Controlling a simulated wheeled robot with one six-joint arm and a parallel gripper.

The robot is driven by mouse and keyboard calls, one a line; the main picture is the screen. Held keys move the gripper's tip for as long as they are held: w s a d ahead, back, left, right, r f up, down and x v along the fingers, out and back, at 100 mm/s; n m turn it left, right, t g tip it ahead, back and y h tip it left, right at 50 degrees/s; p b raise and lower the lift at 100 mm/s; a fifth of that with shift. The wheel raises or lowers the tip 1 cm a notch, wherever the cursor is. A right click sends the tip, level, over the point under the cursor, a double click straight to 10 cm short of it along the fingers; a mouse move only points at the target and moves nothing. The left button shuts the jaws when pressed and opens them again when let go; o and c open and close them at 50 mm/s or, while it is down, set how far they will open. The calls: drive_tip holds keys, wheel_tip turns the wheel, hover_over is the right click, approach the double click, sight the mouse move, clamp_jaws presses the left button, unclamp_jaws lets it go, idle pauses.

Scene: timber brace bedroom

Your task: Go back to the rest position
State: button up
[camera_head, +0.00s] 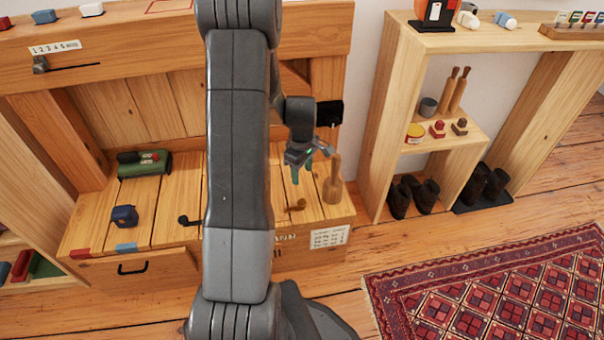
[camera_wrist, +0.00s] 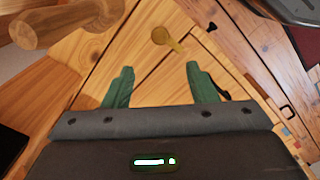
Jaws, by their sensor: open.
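My gripper (camera_head: 309,166) hangs over the right part of the wooden bench, close to an upright wooden bottle-shaped piece (camera_head: 333,182). In the wrist view my gripper (camera_wrist: 160,82) shows two green fingers spread wide, with nothing between them. A small brass-coloured knob (camera_wrist: 168,39) lies beyond the fingertips on the planked top, and in the head view the brass knob (camera_head: 297,205) sits below my gripper. My arm crosses the middle of the head view and hides part of the bench.
The planked bench top (camera_head: 85,232) holds a green roll (camera_head: 144,164) and a dark blue item (camera_head: 124,215). A wooden shelf unit (camera_head: 378,125) stands to the right, with dark boots (camera_head: 424,196) below. A red patterned rug (camera_head: 490,300) covers the floor at lower right.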

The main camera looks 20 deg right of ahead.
sight(302, 202)
wheel_tip(302, 202, down, 14)
drive_tip(key=b, duration=0.4)
idle(0.3)
drive_tip(key=shift+r, duration=0.2)
drive_tip(key=shift+f, duration=0.15)
drive_tip(key=m, duration=1.4)
drive_tip(key=shift+m, duration=0.3)
drive_tip(key=shift+m+b, duration=0.3)
drive_tip(key=shift+m, duration=1.3)
idle(0.5)
